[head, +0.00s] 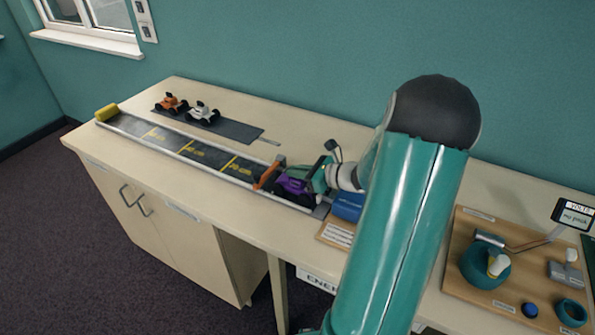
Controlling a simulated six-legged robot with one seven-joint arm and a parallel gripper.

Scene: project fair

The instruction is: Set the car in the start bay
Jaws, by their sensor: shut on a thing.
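A purple car (290,187) with dark wheels is at the right end of the long dark track (195,152), just right of an orange gate (267,174). My gripper (312,179) is shut on the car from its right side. The start bay appears to be the short stretch between the orange gate and the track's right end; the car and gripper cover most of it. I cannot tell whether the car's wheels touch the track floor.
An orange car (171,103) and a white car (202,112) stand on a dark mat (237,130) behind the track. A yellow block (106,112) sits at its far left end. A blue box (347,206) is close right of the gripper. A wooden board (470,272) holds several parts.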

